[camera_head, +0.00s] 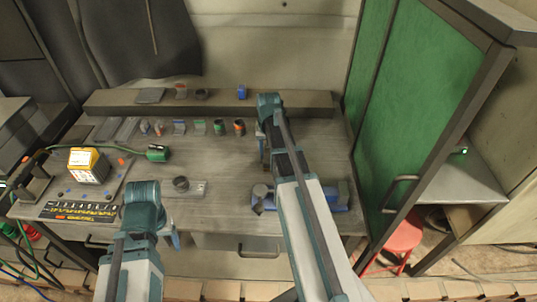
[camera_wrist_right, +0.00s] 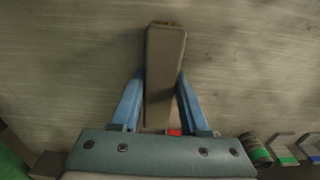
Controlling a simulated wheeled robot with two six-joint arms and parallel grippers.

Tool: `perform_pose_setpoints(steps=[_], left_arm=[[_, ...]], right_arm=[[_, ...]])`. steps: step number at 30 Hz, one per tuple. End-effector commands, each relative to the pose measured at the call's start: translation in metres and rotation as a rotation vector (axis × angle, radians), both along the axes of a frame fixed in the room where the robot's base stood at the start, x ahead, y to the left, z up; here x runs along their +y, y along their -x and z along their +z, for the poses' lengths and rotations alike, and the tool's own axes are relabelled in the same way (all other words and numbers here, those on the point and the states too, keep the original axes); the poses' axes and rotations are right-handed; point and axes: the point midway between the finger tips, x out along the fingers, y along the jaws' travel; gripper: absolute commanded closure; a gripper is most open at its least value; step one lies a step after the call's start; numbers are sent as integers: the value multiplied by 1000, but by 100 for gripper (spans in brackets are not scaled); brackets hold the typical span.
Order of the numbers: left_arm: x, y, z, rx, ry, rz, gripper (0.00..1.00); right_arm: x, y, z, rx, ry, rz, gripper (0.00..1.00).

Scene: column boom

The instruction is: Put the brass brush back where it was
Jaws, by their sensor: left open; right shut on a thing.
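My right gripper (camera_wrist_right: 155,92) is shut on a long brown-grey block, which I take to be the brass brush (camera_wrist_right: 165,60). In the head view my right gripper (camera_head: 264,148) is over the back middle of the workbench (camera_head: 225,160), right of the row of small items, and the brush is mostly hidden there. I cannot tell whether the brush touches the bench. My left gripper (camera_head: 174,239) is open and empty at the bench's front edge.
Cups and clips stand in a row near a green-and-orange cup (camera_head: 239,127). A raised shelf (camera_head: 210,103) runs behind. A yellow box (camera_head: 88,165) stands left, a green cabinet (camera_head: 425,90) right.

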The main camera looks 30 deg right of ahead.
Motion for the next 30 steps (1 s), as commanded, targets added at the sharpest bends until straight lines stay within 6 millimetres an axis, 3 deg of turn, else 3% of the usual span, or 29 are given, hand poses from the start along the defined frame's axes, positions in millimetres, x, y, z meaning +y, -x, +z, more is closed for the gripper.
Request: perform_pose_setpoints(steps=[3,4,9,21,30], left_arm=[[0,0,-4,0,0,0,25],[0,0,-4,0,0,0,25],[0,0,-3,0,0,0,25],[0,0,0,0,0,0,25],[0,0,26,0,0,0,25]], right_arm=[[0,0,-4,0,0,0,100],[0,0,-4,0,0,0,54],[0,0,-3,0,0,0,26],[0,0,0,0,0,0,26],[0,1,26,0,0,0,26]])
